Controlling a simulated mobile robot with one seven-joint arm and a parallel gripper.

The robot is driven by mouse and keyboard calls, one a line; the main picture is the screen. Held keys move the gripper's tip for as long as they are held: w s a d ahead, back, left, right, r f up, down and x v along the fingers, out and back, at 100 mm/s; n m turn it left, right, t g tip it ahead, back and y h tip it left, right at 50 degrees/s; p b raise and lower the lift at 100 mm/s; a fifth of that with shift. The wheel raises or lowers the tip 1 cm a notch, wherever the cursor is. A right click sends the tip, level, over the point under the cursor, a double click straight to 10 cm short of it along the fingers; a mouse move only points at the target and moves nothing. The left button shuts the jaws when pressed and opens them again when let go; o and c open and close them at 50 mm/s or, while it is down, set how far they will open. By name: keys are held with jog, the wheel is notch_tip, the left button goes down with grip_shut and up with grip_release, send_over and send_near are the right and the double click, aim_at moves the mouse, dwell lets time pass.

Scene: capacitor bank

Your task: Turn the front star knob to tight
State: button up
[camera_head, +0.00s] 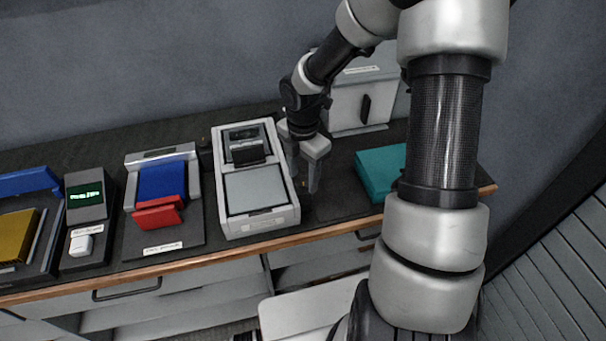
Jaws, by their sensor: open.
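I cannot make out a star knob in this view; my gripper and arm cover part of the bench. My gripper (303,178) points down with its fingers apart and nothing visible between them. It is just right of a light grey device (262,229) with a flat grey panel, above the dark bench top. Whether the fingertips touch anything is unclear.
A teal block (378,172) lies to the right, partly behind my arm. A grey cabinet (350,103) with a dark handle stands behind. A blue and red device (162,185) and a unit with a green display (85,193) are to the left. The wooden front edge (200,257) borders the bench.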

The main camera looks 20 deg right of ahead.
jog(key=c, duration=1)
jog(key=shift+c, duration=0.2)
